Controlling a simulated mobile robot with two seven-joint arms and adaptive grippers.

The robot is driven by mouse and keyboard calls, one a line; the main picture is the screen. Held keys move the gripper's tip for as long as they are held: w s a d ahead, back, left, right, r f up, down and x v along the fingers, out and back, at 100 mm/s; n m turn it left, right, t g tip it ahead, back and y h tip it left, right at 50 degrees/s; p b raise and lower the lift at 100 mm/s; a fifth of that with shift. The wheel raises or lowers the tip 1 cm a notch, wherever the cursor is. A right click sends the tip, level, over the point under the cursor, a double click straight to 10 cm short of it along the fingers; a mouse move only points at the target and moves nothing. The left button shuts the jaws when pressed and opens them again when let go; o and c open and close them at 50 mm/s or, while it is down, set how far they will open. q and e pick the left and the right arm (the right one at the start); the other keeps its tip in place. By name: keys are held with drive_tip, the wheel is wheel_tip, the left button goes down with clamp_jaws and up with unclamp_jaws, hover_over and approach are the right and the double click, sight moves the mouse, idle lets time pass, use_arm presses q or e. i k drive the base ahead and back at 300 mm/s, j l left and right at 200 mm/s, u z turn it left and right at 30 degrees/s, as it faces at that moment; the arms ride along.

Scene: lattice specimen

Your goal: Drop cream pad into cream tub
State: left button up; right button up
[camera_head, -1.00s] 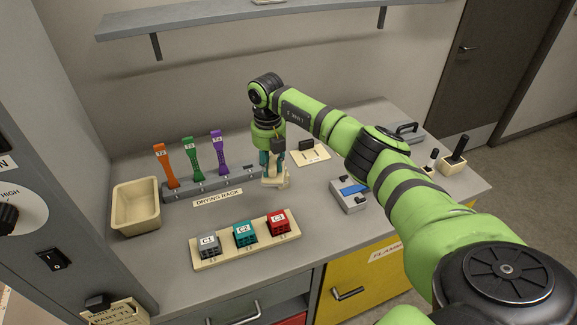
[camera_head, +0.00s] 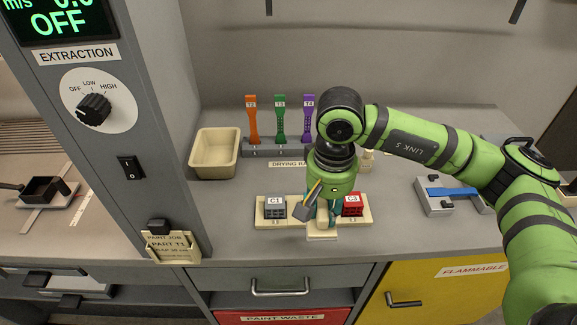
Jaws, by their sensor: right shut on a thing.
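The cream tub (camera_head: 201,168) is an open, empty box standing on the counter at the left, beside the drying rack. My right gripper (camera_head: 322,217) points down over the small block holder in front of the rack. It is shut on the cream pad (camera_head: 322,232), whose pale lower end shows below the fingers near the holder's front edge. Whether the pad touches the holder I cannot tell. The gripper is to the right of the tub and nearer the counter's front. My left gripper is not in view.
The cream holder (camera_head: 268,224) carries a grey C1 block (camera_head: 275,208) and a red C3 block (camera_head: 352,205). The drying rack (camera_head: 262,148) holds upright orange, green and purple pieces. A grey column (camera_head: 140,130) rises left of the tub. Counter between tub and holder is clear.

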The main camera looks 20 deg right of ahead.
sight(225, 160)
drive_tip(key=i+l+u, duration=0.1)
drive_tip(key=l, duration=0.2)
drive_tip(key=i+l+u, duration=0.1)
drive_tip(key=l, duration=0.25)
drive_tip(key=i+u, duration=0.1)
drive_tip(key=u, duration=0.9)
